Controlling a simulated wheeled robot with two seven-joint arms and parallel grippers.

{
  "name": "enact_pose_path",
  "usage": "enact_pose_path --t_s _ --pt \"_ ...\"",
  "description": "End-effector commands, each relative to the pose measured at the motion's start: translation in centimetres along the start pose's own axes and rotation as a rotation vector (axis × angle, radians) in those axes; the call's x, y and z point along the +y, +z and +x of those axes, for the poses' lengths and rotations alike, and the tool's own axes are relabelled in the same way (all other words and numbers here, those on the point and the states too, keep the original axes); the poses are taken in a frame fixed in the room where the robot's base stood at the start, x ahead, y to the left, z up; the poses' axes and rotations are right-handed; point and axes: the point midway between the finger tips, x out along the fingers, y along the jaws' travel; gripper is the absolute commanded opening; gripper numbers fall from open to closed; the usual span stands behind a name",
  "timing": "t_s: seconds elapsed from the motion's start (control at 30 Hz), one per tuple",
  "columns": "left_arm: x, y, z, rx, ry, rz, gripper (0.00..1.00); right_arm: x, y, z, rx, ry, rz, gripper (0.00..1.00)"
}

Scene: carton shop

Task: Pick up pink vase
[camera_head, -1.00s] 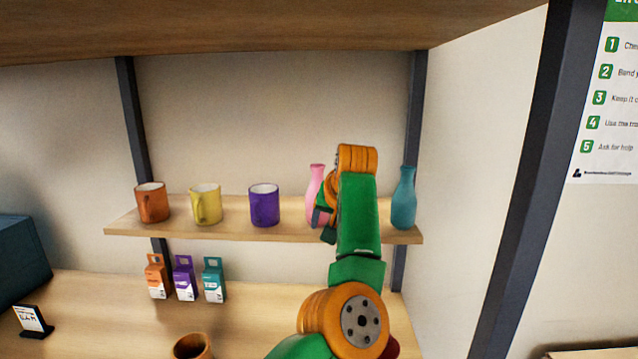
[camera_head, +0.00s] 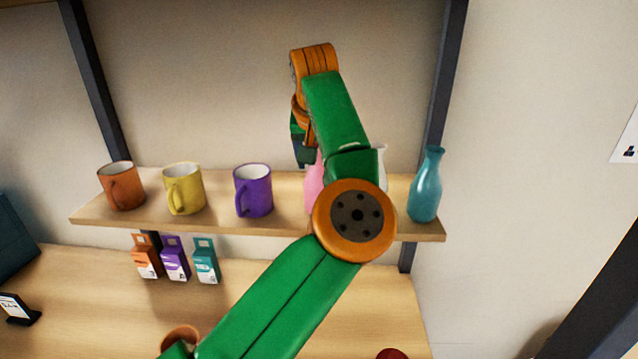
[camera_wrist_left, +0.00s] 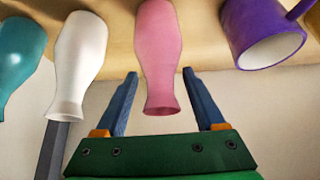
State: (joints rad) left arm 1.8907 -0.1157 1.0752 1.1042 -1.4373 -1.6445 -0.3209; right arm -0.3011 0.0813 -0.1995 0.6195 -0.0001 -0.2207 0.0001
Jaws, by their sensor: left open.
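The pink vase (camera_head: 312,190) stands upright on the shelf, partly hidden behind my left arm in the head view. In the left wrist view the pink vase (camera_wrist_left: 158,55) appears upside down, with its neck and mouth between the two blue fingers of my left gripper (camera_wrist_left: 161,74). The fingers are open, with a gap showing on each side of the vase. In the head view my left gripper (camera_head: 303,153) points down just above the vase's top, its fingertips not clearly visible. My right gripper is not in view.
A white vase (camera_wrist_left: 82,60) and a teal vase (camera_head: 427,187) stand on one side of the pink vase. A purple mug (camera_head: 253,190), yellow mug (camera_head: 184,189) and orange mug (camera_head: 121,186) stand on the other.

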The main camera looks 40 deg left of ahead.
Motion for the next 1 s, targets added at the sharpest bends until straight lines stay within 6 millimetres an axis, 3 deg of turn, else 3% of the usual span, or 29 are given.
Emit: enact_pose_path --t_s 0.1,0.3,0.57,1.0 --pt "-0.02 -0.02 1.04 -0.001 0.000 -0.001 0.71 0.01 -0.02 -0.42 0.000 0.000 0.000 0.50" --pt "-0.02 0.01 1.19 0.001 0.000 -0.001 0.68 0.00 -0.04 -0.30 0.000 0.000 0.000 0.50" --pt "-0.01 0.00 1.17 0.001 -0.001 0.000 0.00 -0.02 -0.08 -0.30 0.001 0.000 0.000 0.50" --pt "-0.01 -0.02 1.14 0.002 -0.001 0.000 0.00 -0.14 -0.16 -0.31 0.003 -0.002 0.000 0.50"
